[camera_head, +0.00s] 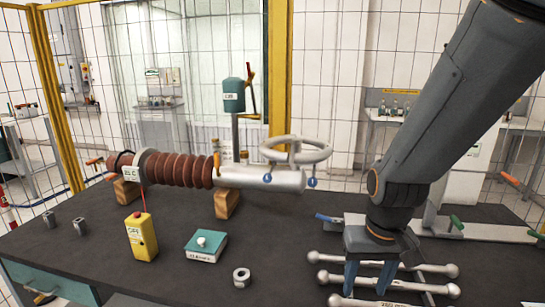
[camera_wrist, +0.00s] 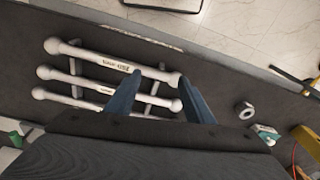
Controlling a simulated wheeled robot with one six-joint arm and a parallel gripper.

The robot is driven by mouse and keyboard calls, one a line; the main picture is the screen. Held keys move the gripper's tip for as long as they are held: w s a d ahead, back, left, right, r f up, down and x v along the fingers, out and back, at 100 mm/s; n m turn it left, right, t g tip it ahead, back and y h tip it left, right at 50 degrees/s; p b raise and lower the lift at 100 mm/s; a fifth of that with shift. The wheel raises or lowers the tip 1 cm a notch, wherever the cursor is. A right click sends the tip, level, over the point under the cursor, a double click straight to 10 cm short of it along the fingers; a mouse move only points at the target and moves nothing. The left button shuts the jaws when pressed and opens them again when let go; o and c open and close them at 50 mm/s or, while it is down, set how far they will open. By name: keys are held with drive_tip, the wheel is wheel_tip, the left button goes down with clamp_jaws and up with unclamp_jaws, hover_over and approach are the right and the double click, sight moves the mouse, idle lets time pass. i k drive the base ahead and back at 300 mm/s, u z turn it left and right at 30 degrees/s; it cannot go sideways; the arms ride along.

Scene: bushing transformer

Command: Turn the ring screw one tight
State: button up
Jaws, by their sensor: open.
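A brown ribbed bushing (camera_head: 190,170) lies across two wooden blocks, with a pale cylinder (camera_head: 275,181) at its right end. A white ring-shaped wheel (camera_head: 297,150) stands over this cylinder. Two small blue round parts, one on the left (camera_head: 240,178) and one on the right (camera_head: 312,181), sit by the cylinder; I cannot tell which part is ring screw one. My gripper (camera_head: 368,283) points down over a rack of white ball-ended bars (camera_head: 335,277), away from the bushing. In the wrist view, its blue fingers (camera_wrist: 157,75) are apart above the bars (camera_wrist: 110,60). Nothing shows held.
A yellow box (camera_head: 141,237), a teal box (camera_head: 206,246) and a metal nut (camera_head: 241,277) stand on the dark table. Small metal blocks (camera_head: 79,223) lie at left. A teal device on a post (camera_head: 234,95) rises behind the bushing.

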sight(267, 178)
drive_tip(key=u, duration=1.65)
drive_tip(key=k, duration=0.9)
drive_tip(key=z, duration=0.85)
drive_tip(key=i, duration=0.5)
